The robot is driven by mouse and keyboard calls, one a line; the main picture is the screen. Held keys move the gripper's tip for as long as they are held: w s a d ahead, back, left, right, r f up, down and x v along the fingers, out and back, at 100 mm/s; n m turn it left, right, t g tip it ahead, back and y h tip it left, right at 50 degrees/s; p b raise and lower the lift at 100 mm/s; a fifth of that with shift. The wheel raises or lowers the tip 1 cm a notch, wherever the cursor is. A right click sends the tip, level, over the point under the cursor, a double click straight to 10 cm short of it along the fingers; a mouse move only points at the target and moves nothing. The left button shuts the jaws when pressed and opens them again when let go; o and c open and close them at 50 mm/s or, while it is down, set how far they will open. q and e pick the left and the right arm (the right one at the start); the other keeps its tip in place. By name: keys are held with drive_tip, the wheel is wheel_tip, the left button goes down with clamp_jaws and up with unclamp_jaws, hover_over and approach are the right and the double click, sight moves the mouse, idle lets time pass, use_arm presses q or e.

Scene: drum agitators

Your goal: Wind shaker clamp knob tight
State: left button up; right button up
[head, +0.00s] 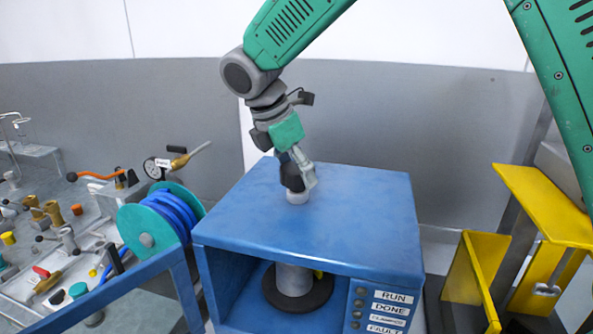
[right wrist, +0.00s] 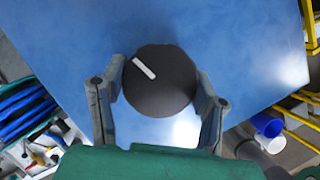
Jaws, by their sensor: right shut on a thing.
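The blue shaker cabinet (head: 330,225) stands in the middle of the head view. Its dark round clamp knob (right wrist: 160,83) shows from above in the right wrist view, with a white pointer line towards its upper left. My right gripper (head: 298,185) reaches down to the cabinet top from above. In the right wrist view my right gripper (right wrist: 160,90) has its fingers on either side of the knob, shut on it. Inside the open cabinet front a grey cylinder (head: 294,280) stands on a dark round base (head: 298,293). My left gripper is not in view.
A panel on the cabinet front carries labels (head: 391,298), among them RUN, DONE and FAULT. A teal reel with blue hose (head: 168,215) stands at the left, by a bench crowded with fittings. Yellow frames (head: 545,205) stand at the right. The cabinet top around the knob is clear.

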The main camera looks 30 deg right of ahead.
drive_tip(key=m+g, duration=0.1)
drive_tip(key=m, duration=0.2)
drive_tip(key=m+g, duration=0.1)
drive_tip(key=m, duration=0.3)
drive_tip(key=shift+w+g+y, duration=0.15)
drive_tip(key=shift+g+y, duration=0.15)
drive_tip(key=shift+y, duration=0.1)
drive_tip(key=m+g+y, duration=0.1)
drive_tip(key=m, duration=0.3)
drive_tip(key=m+y, duration=0.1)
drive_tip(key=m, duration=0.2)
drive_tip(key=shift+d+r+m+g, duration=0.1)
drive_tip(key=shift+m+g, duration=0.2)
drive_tip(key=shift+m, duration=0.1)
drive_tip(key=m+y, duration=0.2)
drive_tip(key=m, duration=0.3)
drive_tip(key=m+y, duration=0.2)
drive_tip(key=m, duration=0.3)
drive_tip(key=shift+m, duration=0.3)
drive_tip(key=o, duration=1.2)
drive_tip(key=shift+c, duration=0.2)
drive_tip(key=shift+w, duration=0.15)
